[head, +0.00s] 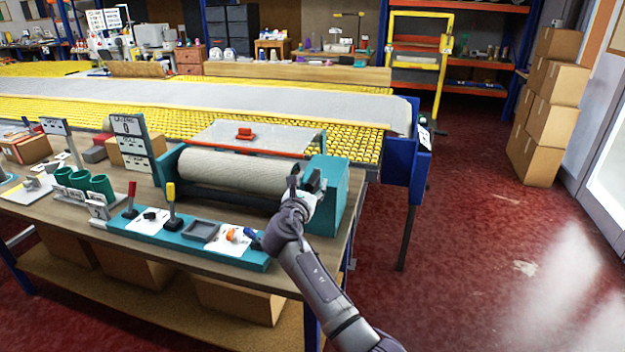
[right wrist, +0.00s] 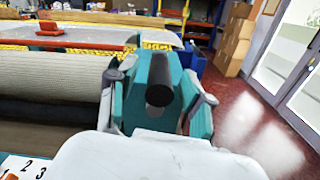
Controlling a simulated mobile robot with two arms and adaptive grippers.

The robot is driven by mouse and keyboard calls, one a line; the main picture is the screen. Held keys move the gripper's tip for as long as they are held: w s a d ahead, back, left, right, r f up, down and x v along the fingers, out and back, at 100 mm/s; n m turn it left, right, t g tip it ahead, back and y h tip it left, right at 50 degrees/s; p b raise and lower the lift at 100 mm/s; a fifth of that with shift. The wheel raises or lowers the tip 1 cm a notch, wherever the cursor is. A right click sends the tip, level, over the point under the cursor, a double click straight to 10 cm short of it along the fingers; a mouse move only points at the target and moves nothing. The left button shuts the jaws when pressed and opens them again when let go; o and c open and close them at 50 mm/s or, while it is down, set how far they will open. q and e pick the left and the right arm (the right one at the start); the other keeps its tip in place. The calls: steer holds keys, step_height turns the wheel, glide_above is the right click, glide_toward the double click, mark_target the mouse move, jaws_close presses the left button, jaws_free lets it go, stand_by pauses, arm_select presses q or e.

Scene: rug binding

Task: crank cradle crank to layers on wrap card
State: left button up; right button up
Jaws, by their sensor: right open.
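The teal cradle (head: 334,178) holds a wide beige roll (head: 235,170) on the workbench. At its right end my right gripper (head: 308,184) is open in front of the cradle's end block. In the right wrist view, the crank's black round-ended handle (right wrist: 160,95) lies between the two spread fingers of my right gripper (right wrist: 158,102), against the teal block; contact cannot be told. A white card on a teal stand (head: 128,127) at the roll's left end shows a large 0 under a small heading, with more lines below. My left gripper is not in view.
A teal strip with levers (head: 171,200), a grey tray (head: 201,232) and an orange knob (head: 235,234) runs along the bench front. Behind is a yellow-grid table (head: 345,145) with grey cloth. Boxes (head: 551,110) stand far right; red floor between is clear.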

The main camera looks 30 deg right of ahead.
steer(key=shift+x, duration=0.8)
jaws_close()
